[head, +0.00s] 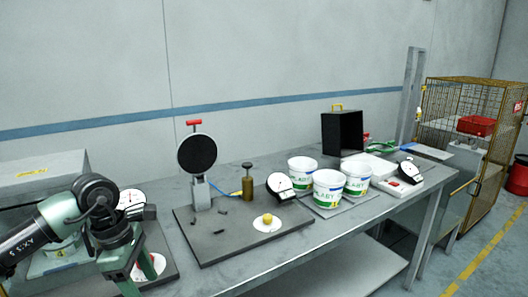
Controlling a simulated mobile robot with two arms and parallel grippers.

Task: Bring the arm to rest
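My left arm (45,240) comes in from the left edge, dark and grey-green. Its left gripper (140,278) points down at the near left of the bench, with its two green fingers apart. I see nothing held between them. A white disc with a red centre (152,266) lies right behind the fingers; I cannot tell whether they touch it. The gripper hides part of the dark plate (165,255) there. My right gripper is not in view.
The bench (290,255) bears a dark plate (215,245) with a round black device (197,155) and a brass weight (248,183). White tubs (327,192), a white scale (400,182) and a black box (343,132) stand farther right. A yellow cage (465,110) stands beyond.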

